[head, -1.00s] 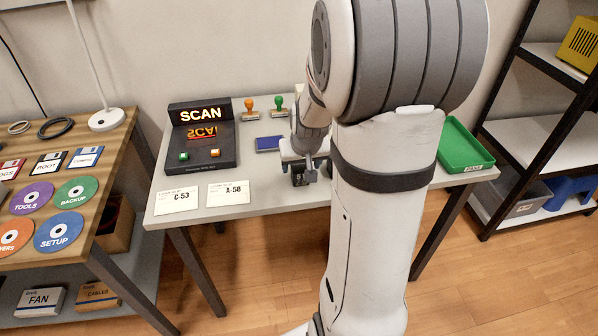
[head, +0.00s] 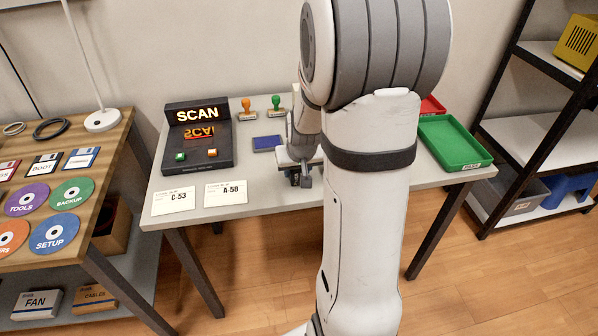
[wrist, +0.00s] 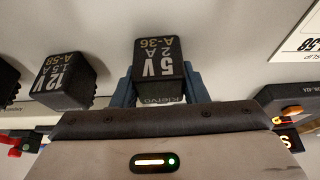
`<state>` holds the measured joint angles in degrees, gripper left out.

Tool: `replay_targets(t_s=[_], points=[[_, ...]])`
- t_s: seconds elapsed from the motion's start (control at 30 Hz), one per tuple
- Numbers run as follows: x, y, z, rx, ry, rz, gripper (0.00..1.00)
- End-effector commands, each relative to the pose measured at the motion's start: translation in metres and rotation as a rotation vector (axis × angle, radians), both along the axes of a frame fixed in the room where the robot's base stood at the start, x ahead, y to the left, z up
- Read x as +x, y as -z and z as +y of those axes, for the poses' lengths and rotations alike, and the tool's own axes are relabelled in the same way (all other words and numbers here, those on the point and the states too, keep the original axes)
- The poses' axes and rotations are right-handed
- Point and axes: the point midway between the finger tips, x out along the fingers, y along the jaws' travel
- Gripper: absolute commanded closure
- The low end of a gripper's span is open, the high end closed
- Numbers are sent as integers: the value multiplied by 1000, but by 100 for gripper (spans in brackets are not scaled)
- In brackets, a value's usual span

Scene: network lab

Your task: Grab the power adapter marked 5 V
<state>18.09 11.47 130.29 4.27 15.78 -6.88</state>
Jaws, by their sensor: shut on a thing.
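The black power adapter marked 5 V, 2 A, A-36 (wrist: 158,62) is between the two blue-grey fingers of my gripper (wrist: 160,86) in the wrist view. The fingers are shut on its sides. Its label reads upside down there. In the head view my gripper (head: 299,178) is over the grey-white table near its front edge, pointing down. I cannot tell whether the adapter touches the table. A second black adapter marked 12 V, A-58 (wrist: 66,80) stands to the left in the wrist view, apart from my fingers.
Another dark block (wrist: 7,82) is cut by the wrist view's left edge. The table holds a SCAN device (head: 198,140), cards C-53 (head: 175,201) and A-58 (head: 225,194), stamps, a blue pad (head: 267,143), a green tray (head: 455,143) and a red tray (head: 432,106).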

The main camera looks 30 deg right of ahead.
Motion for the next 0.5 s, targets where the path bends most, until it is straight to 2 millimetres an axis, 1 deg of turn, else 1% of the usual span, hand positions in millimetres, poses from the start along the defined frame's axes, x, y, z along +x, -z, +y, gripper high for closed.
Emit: replay_targets(t_s=[0.03,0.13,0.37,0.47,0.5], points=[[0,0,0,0,0,0,79],[0,0,0,0,0,0,87],[0,-1,0,-1,-1,-1,87],[1,-10,0,-1,-1,-2,87],[1,-16,0,-2,-2,-4,87]])
